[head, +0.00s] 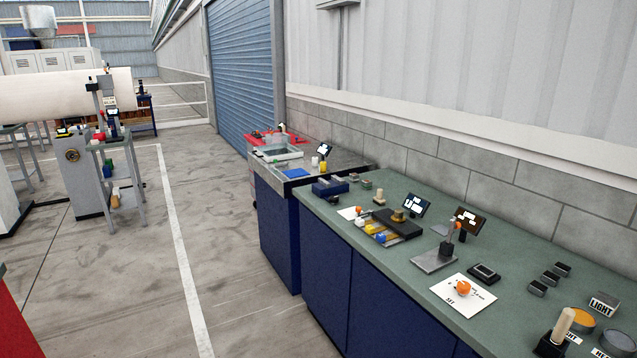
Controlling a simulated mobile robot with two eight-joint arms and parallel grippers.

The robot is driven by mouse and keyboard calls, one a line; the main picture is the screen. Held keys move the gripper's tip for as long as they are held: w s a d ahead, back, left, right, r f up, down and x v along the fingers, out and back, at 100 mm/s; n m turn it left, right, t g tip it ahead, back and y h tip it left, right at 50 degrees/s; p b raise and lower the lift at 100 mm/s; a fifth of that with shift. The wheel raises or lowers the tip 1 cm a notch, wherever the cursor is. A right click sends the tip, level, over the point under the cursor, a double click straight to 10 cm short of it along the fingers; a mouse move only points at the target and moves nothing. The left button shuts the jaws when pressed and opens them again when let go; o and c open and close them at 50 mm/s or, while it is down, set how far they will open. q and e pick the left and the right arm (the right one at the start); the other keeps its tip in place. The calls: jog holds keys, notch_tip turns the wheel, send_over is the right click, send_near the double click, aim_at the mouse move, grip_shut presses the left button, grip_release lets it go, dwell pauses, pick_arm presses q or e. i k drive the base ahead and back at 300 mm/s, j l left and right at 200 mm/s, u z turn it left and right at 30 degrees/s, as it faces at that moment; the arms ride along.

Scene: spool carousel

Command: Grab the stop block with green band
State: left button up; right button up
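I cannot make out a green band on any block for certain. Several small dark blocks with pale tops, the nearest of them a block (537,288), stand on the right part of the green-topped bench (405,285). Farther back on the same bench, a small brownish block with a greenish top (366,184) stands near the blue box; its markings are too small to tell. Neither of my grippers is in view.
A paper sheet with an orange ball (463,288), a grey stand (435,260), a dark tray with yellow and blue parts (381,237) and a wooden-handled tool (557,330) crowd the bench. A block wall runs behind it.

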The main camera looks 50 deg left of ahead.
aim_at(366, 184)
jog(key=u, duration=1.35)
